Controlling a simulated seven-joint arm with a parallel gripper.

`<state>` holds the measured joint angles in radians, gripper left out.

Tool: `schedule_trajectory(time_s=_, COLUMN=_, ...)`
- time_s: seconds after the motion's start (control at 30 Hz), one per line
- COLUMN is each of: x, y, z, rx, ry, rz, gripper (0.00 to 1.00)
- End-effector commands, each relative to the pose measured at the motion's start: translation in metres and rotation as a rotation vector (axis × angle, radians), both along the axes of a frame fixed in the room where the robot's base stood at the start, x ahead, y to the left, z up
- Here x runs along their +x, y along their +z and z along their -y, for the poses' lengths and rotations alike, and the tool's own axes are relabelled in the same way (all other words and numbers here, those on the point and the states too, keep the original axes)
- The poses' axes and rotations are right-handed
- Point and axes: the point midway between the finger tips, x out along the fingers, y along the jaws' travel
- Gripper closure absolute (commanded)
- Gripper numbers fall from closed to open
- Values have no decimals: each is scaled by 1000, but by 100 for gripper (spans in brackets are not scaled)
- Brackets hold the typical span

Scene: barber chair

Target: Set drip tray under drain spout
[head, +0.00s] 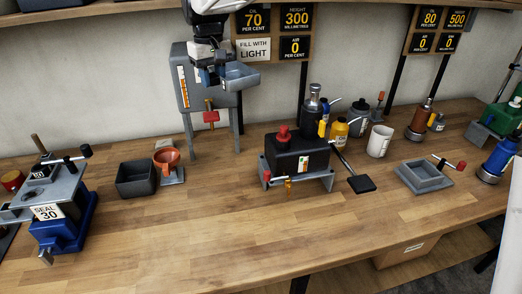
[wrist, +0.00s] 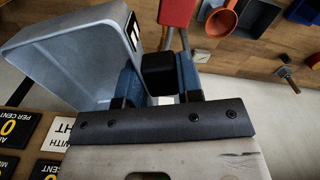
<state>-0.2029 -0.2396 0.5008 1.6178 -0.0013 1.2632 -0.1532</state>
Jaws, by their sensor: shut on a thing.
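My gripper (head: 213,82) is high in front of the grey stand (head: 183,62), which has legs and a red tap (head: 210,116). In the wrist view my gripper (wrist: 160,82) is shut on a black block (wrist: 157,68). This looks like the handle of a grey open-topped container (head: 243,77), seen large beside the fingers in the wrist view (wrist: 65,55); the join is hidden. A shallow square grey tray (head: 425,187) lies on the bench at the right. A black tank (head: 293,152) on a grey stand has a small brass spout (head: 288,184) at its front.
A dark open bin (head: 136,188) and an orange funnel (head: 167,156) stand left of the grey stand. A blue clamp-like device (head: 62,225) is at far left. Bottles and a white mug (head: 379,141) stand behind the tank's right side. The front bench (head: 200,230) is clear.

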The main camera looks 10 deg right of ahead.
Motion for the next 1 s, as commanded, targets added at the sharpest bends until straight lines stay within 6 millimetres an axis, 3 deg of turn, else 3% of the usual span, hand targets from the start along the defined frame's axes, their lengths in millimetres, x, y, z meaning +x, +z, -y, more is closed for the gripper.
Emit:
schedule_trajectory(time_s=0.47, x=-36, y=35, z=-99, rx=1, ry=235, rz=4, gripper=100)
schedule_trajectory(time_s=1.0, x=-66, y=104, z=-207, rx=1, ry=742, rz=3, gripper=100)
